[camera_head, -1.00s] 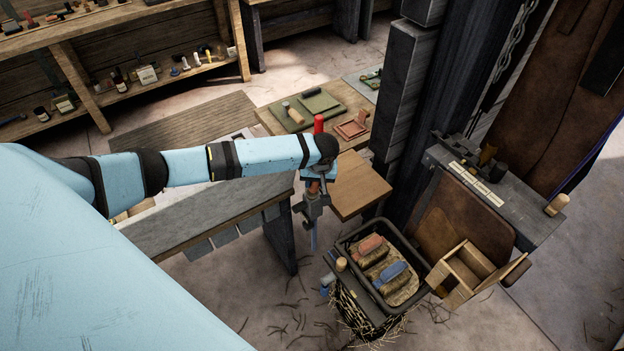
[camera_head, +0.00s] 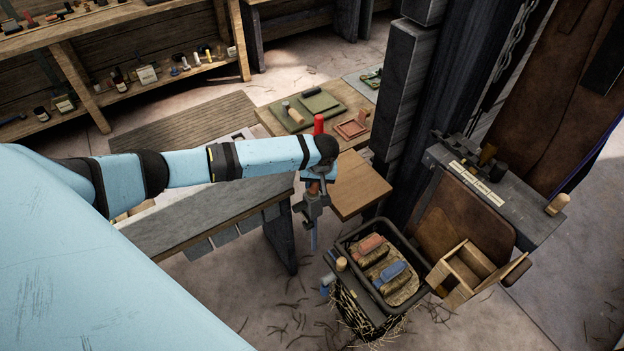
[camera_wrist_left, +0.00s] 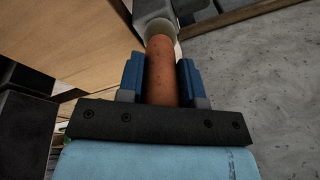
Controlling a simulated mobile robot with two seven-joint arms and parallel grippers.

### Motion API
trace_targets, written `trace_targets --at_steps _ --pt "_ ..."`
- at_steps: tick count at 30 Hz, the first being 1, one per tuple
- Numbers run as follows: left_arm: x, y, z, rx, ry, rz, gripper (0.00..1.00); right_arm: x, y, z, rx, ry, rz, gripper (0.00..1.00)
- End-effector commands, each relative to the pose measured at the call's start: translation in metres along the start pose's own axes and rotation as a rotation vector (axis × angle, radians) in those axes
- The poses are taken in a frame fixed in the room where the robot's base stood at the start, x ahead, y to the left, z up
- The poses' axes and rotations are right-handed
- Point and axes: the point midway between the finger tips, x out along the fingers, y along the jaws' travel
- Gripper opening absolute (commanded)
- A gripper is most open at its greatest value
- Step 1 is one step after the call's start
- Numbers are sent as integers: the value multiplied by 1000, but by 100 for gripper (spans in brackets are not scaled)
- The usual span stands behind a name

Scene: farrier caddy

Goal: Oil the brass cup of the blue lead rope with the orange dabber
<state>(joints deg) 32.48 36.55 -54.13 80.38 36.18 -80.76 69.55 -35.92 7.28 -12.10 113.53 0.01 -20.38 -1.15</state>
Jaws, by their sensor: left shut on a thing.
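My left gripper (camera_head: 313,201) is over the floor gap between the grey bench and the dark caddy, beside a small wooden shelf. In the left wrist view its two blue fingers are shut on the orange dabber (camera_wrist_left: 161,72), a round speckled orange handle. A pale collar shows at the dabber's far end, against a grey part. A small blue strip (camera_head: 314,240) hangs below the gripper; I cannot tell what it is. I cannot make out the blue lead rope or its brass cup with certainty. My right gripper is not in view.
A dark caddy (camera_head: 339,246) holds a red-backed brush (camera_head: 371,245) and a blue-backed brush (camera_head: 392,272). An open wooden box (camera_head: 455,295) adjoins it. A wooden shelf (camera_head: 358,190) and a red cylinder (camera_head: 318,124) stand near my wrist. A dark post (camera_head: 410,90) rises behind.

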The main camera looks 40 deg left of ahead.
Motion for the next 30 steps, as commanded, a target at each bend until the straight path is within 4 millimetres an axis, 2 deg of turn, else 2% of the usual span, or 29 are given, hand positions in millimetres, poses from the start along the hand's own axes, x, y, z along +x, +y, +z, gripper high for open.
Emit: trace_targets --at_steps 9,24,30 --pt "-24 -3 -4 0 0 1 0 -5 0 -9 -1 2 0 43" --pt "-61 -7 -11 -1 1 1 0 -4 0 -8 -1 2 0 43" --pt "-69 -8 -12 0 1 1 0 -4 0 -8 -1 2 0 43"
